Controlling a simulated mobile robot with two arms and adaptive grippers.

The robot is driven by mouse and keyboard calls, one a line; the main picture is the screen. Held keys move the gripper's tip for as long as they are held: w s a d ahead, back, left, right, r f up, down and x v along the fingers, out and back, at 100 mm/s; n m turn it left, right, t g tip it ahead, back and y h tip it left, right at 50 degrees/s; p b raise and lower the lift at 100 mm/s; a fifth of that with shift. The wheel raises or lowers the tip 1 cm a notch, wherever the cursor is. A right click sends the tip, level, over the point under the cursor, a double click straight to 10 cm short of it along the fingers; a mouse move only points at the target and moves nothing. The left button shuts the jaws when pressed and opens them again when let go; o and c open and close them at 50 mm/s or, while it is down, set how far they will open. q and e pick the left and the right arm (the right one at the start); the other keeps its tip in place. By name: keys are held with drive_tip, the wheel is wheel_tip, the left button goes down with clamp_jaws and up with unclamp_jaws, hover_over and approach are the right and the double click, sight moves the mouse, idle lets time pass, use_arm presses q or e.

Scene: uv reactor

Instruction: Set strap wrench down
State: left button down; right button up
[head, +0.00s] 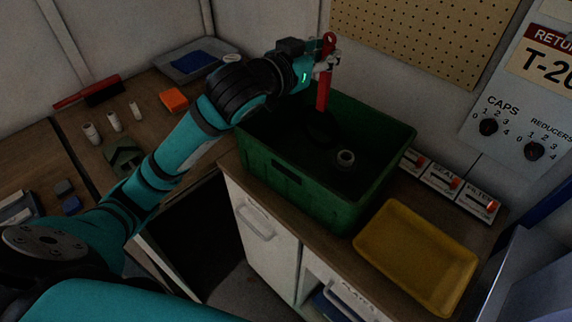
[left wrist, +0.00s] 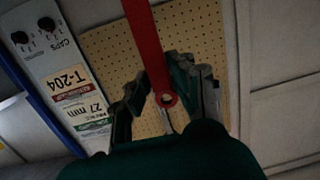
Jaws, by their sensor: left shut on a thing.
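The strap wrench (head: 324,88) has a red handle and a dark strap end that hangs down over the green crate (head: 305,180). My left gripper (head: 325,66) is shut on the handle near its top and holds it upright above the crate. Whether the strap end touches the crate's inside I cannot tell. In the left wrist view the red handle (left wrist: 147,45) passes between the fingers of my left gripper (left wrist: 160,95), with its holed end near the palm. My right gripper is not in view.
A yellow tray (head: 418,258) is at the crate's right front. Small labelled boxes (head: 442,180) line the wall. A pegboard (head: 425,35) is behind. The left bench holds an orange block (head: 174,100) and several white cylinders.

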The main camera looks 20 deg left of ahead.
sight(320, 104)
use_arm(q)
drive_tip(key=f, duration=0.7)
drive_tip(key=shift+s+f, duration=0.25)
drive_tip(key=shift+s, duration=0.15)
drive_tip(key=shift+f+p, duration=0.4)
drive_tip(key=shift+f, duration=1.55)
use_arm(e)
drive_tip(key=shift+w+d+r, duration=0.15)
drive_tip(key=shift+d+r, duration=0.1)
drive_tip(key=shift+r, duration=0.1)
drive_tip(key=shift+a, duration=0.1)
use_arm(q)
drive_tip(key=shift+f, duration=0.1)
drive_tip(key=c, duration=1.2)
unclamp_jaws()
drive_tip(key=shift+a, duration=0.1)
drive_tip(key=shift+o, duration=0.2)
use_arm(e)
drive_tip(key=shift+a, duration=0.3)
